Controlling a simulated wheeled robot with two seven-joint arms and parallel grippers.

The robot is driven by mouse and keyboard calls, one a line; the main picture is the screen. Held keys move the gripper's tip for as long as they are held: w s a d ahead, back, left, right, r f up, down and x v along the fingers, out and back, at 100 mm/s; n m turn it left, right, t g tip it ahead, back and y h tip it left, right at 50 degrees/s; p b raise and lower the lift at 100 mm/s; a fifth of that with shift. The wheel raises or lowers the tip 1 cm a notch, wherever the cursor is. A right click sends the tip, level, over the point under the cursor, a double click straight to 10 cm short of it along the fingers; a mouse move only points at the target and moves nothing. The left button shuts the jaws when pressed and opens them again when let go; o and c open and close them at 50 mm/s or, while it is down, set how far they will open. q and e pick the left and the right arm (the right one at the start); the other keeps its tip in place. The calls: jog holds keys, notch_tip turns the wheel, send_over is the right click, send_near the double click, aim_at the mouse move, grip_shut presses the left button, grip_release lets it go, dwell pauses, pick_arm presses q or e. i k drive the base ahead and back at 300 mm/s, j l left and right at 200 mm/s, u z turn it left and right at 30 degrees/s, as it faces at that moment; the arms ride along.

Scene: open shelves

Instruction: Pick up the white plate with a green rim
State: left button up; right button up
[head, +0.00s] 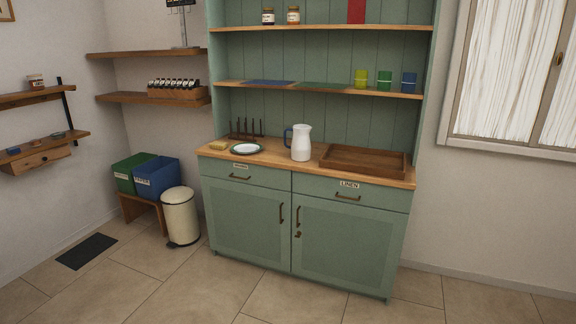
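The white plate with a dark green rim (246,149) lies flat on the wooden counter of the green dresser, toward the left end. Nothing covers it in the head view. A yellow sponge-like block (218,146) lies just left of it, and a dark plate rack with upright pegs (246,131) stands right behind it. Neither of my grippers is in view.
A white jug with a blue handle (301,143) and a wooden tray (363,160) stand to the plate's right. The counter (270,157) is clear between plate and jug. A shelf (320,88) with coloured cups runs above. A cream bin (180,216) stands at the dresser's left; the floor in front is free.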

aim_at(243, 148)
jog(key=i+l+u, duration=0.2)
jog(key=i, duration=0.4)
jog(key=i+l+u, duration=0.2)
jog(key=i+l, duration=0.15)
jog(key=i, duration=0.2)
jog(key=i+l+u, duration=0.2)
jog(key=i+l, duration=0.25)
jog(key=i, duration=0.1)
